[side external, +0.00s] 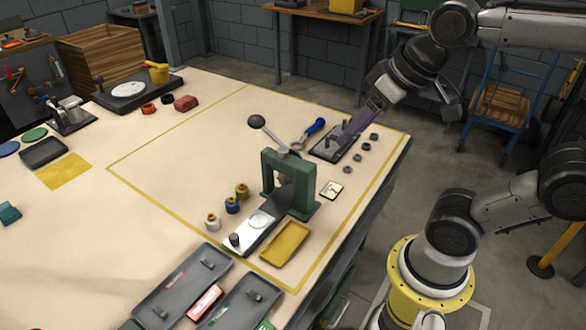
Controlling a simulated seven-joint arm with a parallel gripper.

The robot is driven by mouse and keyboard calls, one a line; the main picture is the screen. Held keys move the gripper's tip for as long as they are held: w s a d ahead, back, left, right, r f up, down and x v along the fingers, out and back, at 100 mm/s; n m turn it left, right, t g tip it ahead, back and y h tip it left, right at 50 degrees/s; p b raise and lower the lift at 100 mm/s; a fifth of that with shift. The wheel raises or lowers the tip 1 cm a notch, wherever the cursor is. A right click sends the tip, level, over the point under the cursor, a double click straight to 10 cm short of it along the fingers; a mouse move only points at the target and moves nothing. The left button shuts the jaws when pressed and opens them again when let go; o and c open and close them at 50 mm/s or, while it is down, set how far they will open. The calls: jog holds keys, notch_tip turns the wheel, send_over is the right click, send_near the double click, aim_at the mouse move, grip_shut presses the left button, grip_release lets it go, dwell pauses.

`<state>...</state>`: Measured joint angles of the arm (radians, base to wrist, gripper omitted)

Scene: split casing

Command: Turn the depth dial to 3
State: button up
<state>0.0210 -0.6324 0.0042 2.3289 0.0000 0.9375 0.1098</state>
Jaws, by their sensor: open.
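A green press (290,175) with a black ball-ended lever stands on the bench. Its pale base plate (258,228) carries a whitish disc and a small dark knob (236,239) at the near end. A small white marked plate (332,190) lies right of the press. No numbers can be read, and I cannot tell which part is the depth dial. My gripper (350,132) is open, above or at a dark plate with posts (325,152), behind and right of the press. Its fingertips are too small to make out clearly; contact cannot be told.
Several small dark rings (362,146) lie right of the dark plate. A blue-handled tool (315,127) lies behind the press. A yellow tray (286,243), several small bottles (232,205) and grey trays (183,286) surround its front. The bench's middle left is clear.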

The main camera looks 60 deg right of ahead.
jog(key=w+d+m+g, duration=0.1)
jog(key=w+d+m, duration=0.15)
jog(key=w, duration=0.45)
jog(key=w+d+m+g, duration=0.1)
jog(key=w+d, duration=0.2)
jog(key=w, duration=0.4)
jog(key=w+d+f+m+g, duration=0.1)
jog(key=w+d+f+g, duration=0.1)
jog(key=w+d+f, duration=0.45)
jog(key=shift+m+g, duration=0.55)
jog(key=shift+g, duration=0.35)
jog(key=d+f, duration=0.1)
jog(key=f, duration=0.6)
jog(key=d+f, duration=0.1)
jog(key=f, duration=0.6)
jog(key=d+f, duration=0.1)
jog(key=f, duration=0.6)
jog(key=shift+s, duration=0.15)
jog(key=shift+d, duration=0.1)
grip_shut()
